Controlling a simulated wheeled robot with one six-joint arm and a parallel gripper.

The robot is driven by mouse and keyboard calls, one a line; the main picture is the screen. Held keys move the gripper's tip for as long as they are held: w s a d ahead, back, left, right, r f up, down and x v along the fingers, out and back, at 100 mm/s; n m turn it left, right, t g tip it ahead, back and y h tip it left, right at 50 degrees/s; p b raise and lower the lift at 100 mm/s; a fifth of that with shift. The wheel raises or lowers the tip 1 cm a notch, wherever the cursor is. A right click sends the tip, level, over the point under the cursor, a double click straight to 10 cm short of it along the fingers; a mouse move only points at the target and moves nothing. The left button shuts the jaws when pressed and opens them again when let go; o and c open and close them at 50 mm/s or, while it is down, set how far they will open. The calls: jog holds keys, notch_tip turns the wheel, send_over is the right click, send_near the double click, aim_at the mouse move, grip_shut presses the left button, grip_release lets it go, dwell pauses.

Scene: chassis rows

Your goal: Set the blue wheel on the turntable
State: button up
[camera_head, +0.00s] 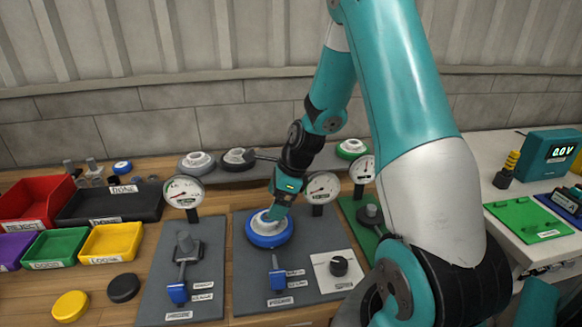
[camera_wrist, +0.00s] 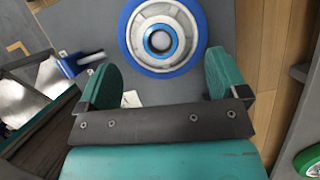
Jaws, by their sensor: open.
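The blue wheel (camera_head: 269,231) has a blue rim and a pale hub. It lies flat on the middle grey panel (camera_head: 330,245), near its back left. In the wrist view the wheel (camera_wrist: 190,61) shows face-on just beyond my fingertips. My gripper (camera_head: 278,212) points down over the wheel in the head view. In the wrist view its two green fingers (camera_wrist: 162,75) stand wide apart, with nothing between them. Whether they touch the wheel I cannot tell. No bare turntable shows clearly; whether one is under the wheel is hidden.
Gauges (camera_head: 322,187) stand behind the panels. A blue-handled lever (camera_head: 278,278) and a black knob (camera_head: 338,265) are in front of the wheel. Several other wheels, including a green-rimmed one (camera_head: 352,149), lie on the back shelf. Coloured bins (camera_head: 110,243) stand at left.

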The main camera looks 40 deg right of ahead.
jog(key=v, duration=1.2)
jog(key=shift+r, duration=0.4)
jog(key=s+a+r+n+g, duration=0.1)
jog(key=s+a+r+n, duration=0.1)
jog(key=a+n, duration=0.55)
jog(key=s+a+r+n, duration=0.2)
jog(key=a+r+n, duration=0.1)
jog(key=a+n, duration=0.5)
jog(key=s+a+r+n+g, duration=0.2)
jog(key=s+a+n, duration=1)
jog(key=n, duration=0.5)
jog(key=shift+s+a+n+y, duration=0.25)
jog(key=shift+s+n+y, duration=0.1)
jog(key=shift+s, duration=0.5)
